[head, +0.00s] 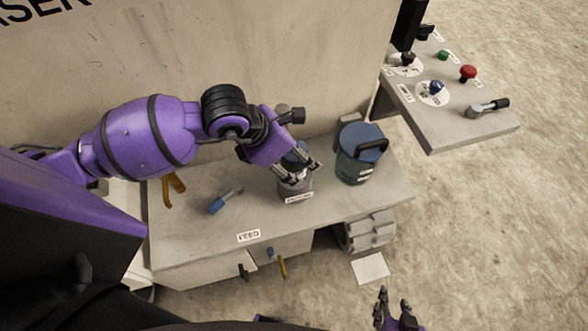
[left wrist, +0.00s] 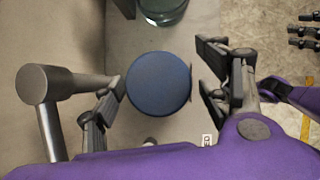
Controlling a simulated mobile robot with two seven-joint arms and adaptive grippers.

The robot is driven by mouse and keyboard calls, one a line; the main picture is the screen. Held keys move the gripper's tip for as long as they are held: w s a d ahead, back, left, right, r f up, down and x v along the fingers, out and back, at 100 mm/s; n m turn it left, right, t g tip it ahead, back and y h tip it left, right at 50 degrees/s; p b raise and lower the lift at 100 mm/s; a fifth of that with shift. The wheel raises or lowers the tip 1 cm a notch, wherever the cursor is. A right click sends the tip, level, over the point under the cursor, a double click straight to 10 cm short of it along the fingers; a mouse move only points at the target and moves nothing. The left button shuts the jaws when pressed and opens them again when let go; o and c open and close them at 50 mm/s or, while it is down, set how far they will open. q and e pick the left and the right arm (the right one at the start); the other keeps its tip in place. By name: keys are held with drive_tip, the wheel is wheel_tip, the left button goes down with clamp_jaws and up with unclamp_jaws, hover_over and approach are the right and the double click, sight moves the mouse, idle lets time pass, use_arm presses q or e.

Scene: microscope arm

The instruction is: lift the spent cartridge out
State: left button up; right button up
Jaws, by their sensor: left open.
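The cartridge (head: 295,155) shows as a dark blue-topped cylinder in a grey round holder (head: 296,190) on the bench, mostly hidden by my gripper in the head view. In the left wrist view its round blue top (left wrist: 159,82) lies between my fingers. My left gripper (head: 309,172) is open, with one finger on each side of the top; it also shows in the left wrist view (left wrist: 160,88). I see a gap at the right finger; contact at the left finger cannot be told. My right gripper (head: 394,309) is open and empty, low in front of the bench.
A blue-lidded canister (head: 360,152) with a dark handle stands right of the holder. A blue-handled tool (head: 225,201) and a yellow-handled tool (head: 172,188) lie left. A control panel (head: 440,95) juts out at the right. A grey wall (head: 220,60) rises behind the bench (head: 190,240).

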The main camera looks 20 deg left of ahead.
use_arm(q)
drive_tip(key=shift+f, duration=0.15)
clamp_jaws()
idle(0.4)
